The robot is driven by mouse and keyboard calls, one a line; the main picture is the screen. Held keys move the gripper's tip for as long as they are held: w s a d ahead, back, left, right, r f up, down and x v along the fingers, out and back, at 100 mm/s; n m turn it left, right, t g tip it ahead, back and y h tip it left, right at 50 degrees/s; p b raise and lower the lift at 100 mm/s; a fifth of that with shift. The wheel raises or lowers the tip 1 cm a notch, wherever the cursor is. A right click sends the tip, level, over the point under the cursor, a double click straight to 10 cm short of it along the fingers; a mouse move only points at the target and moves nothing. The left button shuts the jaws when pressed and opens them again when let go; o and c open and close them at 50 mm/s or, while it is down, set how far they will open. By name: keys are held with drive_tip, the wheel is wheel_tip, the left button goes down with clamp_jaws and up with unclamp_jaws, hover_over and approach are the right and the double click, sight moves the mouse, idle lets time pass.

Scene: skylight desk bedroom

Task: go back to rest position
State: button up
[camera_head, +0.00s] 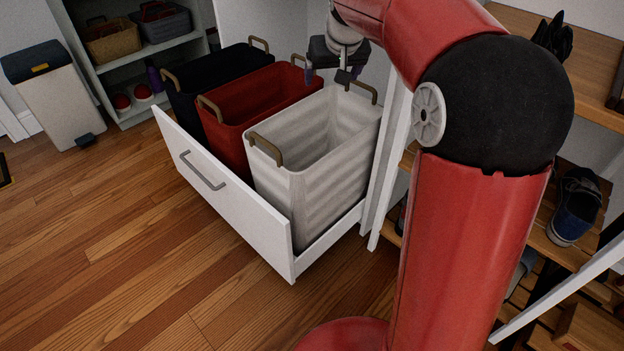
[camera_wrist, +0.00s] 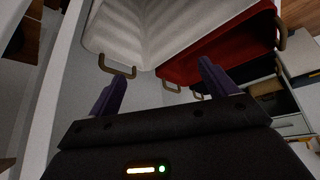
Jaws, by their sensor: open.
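I cannot tell whether a finger touches the handle.
A red bin (camera_head: 222,145) and a black bin (camera_head: 185,100) stand beside the white one. A wooden rack (camera_head: 590,65) with shoes is at right. A white pedal bin (camera_head: 60,105) and a shelf (camera_head: 140,108) are at far left.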

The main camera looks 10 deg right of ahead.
drive_tip(key=shift+v, duration=1.6)
